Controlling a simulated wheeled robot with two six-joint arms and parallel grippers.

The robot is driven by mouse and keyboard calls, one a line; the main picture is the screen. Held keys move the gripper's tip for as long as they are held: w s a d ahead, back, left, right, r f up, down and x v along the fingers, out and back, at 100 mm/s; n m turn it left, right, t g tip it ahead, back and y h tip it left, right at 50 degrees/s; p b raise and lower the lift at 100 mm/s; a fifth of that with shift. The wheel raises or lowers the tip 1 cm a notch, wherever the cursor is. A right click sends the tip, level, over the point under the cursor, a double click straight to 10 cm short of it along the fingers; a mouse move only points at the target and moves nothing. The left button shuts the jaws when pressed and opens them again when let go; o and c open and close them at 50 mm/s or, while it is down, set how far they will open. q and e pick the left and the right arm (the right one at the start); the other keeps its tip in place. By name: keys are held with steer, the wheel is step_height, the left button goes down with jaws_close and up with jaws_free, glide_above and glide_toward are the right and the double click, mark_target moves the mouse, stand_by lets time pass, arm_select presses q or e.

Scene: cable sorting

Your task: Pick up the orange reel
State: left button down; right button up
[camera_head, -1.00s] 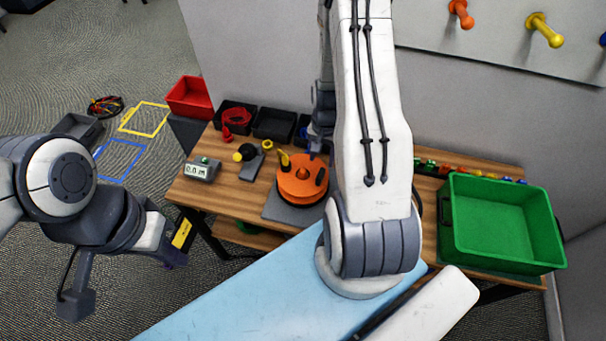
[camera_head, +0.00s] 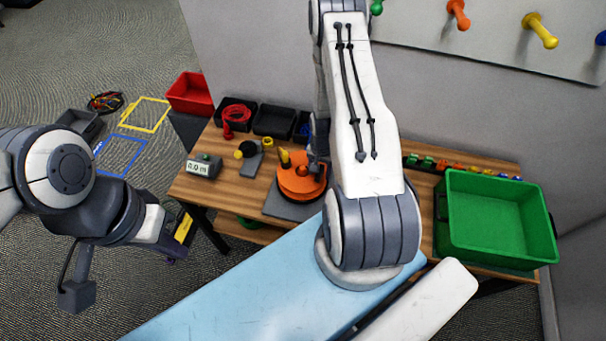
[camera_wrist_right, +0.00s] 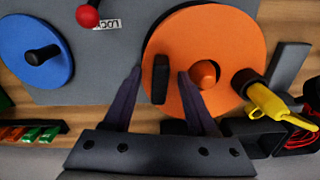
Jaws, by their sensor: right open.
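The orange reel (camera_head: 296,186) sits on a grey plate on the wooden table, partly covered by my right arm. In the right wrist view the orange reel (camera_wrist_right: 222,38) lies flat, with an orange centre knob and a black upright handle (camera_wrist_right: 161,80) near its rim. My right gripper (camera_wrist_right: 158,74) is open, its fingers on either side of the black handle in the picture; contact cannot be told. In the head view it is mostly hidden behind the arm, over the reel. My left gripper (camera_head: 178,238) hangs off the table's left side; its fingers are unclear.
A blue reel (camera_wrist_right: 25,50) and a red knob (camera_wrist_right: 87,16) show beside the orange reel. A yellow-handled tool (camera_wrist_right: 265,102) is close on its other side. A green crate (camera_head: 495,263) stands at the right, small black bins (camera_head: 274,122) at the back, and a meter (camera_head: 203,166) at the left.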

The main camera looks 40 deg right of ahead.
jaws_close()
steer(key=shift+r, duration=0.1)
stand_by(1.2)
